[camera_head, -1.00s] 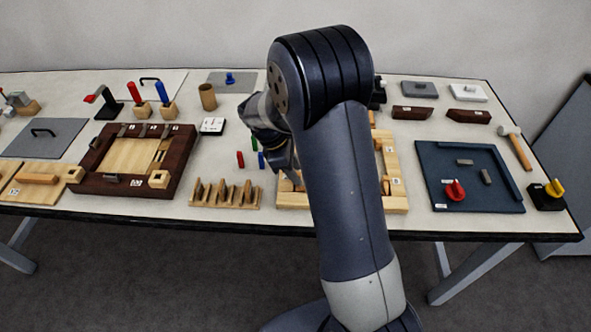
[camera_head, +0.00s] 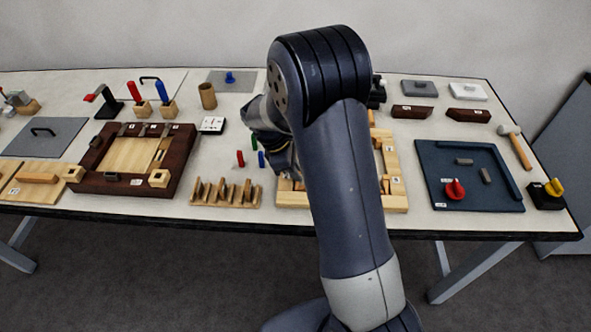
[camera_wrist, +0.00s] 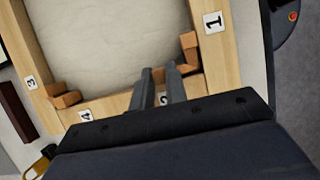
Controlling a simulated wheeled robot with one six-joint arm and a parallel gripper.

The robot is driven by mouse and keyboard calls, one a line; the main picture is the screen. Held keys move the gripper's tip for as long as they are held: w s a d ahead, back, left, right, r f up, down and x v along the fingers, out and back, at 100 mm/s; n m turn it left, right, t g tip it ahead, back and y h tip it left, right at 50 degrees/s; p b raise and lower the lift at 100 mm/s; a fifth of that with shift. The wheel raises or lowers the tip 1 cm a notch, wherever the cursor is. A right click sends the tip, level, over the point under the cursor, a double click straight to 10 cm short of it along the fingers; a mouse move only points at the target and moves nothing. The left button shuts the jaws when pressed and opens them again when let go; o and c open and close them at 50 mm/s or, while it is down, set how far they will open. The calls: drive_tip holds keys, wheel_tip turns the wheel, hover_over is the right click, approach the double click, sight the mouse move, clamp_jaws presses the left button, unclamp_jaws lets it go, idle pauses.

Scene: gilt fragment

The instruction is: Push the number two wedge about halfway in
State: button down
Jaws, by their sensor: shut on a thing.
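The light wooden frame (camera_head: 397,203) lies near the table's front edge, half hidden behind my arm. In the wrist view its rails (camera_wrist: 105,106) carry labels 1, 3 and 4, and a partly covered 2. My gripper (camera_wrist: 168,70) has its two fingers close together over the rail by the label 2. It is shut on what seems to be the number two wedge, mostly hidden by the fingers. Other brown wedges sit at the label 1 corner (camera_wrist: 188,42) and the corner between 3 and 4 (camera_wrist: 65,98).
A slotted wooden rack (camera_head: 225,194) and a dark brown framed board (camera_head: 110,185) stand left of the frame. Small red and blue pegs (camera_head: 240,158) stand behind the rack. A dark blue tray (camera_head: 470,195) lies to the right.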

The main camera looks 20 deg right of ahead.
drive_tip(key=shift+s+a, duration=0.2)
drive_tip(key=shift+s, duration=0.25)
drive_tip(key=c, duration=1.4)
unclamp_jaws()
drive_tip(key=v, duration=1.1)
drive_tip(key=shift+b, duration=0.35)
drive_tip(key=shift+d+f, duration=0.15)
drive_tip(key=x, duration=0.7)
drive_tip(key=w+x, duration=0.1)
drive_tip(key=x, duration=0.2)
drive_tip(key=shift+s+d+f+p, duration=0.1)
drive_tip(key=shift+d+f+p, duration=0.15)
drive_tip(key=shift+f+p, duration=0.15)
drive_tip(key=shift+a+r, duration=0.25)
drive_tip(key=shift+r, duration=0.4)
